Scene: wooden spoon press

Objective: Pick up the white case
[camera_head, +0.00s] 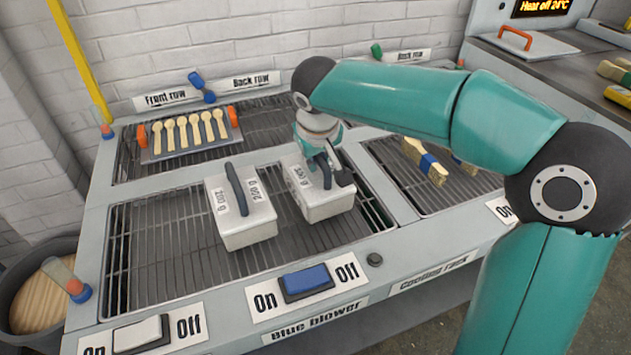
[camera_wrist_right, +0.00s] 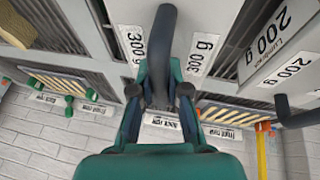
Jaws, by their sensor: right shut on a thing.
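Two white cases with dark handles are on the front grate. The right white case (camera_head: 325,208) carries a 300 g label in the right wrist view (camera_wrist_right: 203,22). My right gripper (camera_head: 330,180) comes down on it from above. Its fingers are shut on the dark handle in the right wrist view (camera_wrist_right: 160,92). The left white case (camera_head: 246,222), marked 200 g, stands just to the left with its handle free. I cannot tell whether the held case touches the grate. My left gripper is not in view.
A tray of wooden spoons (camera_head: 190,134) lies on the back grate. A blue switch (camera_head: 306,281) and a white switch (camera_head: 141,334) sit on the front edge. Blue-banded wooden pieces (camera_head: 427,163) lie on the right grate. The left part of the front grate (camera_head: 155,255) is clear.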

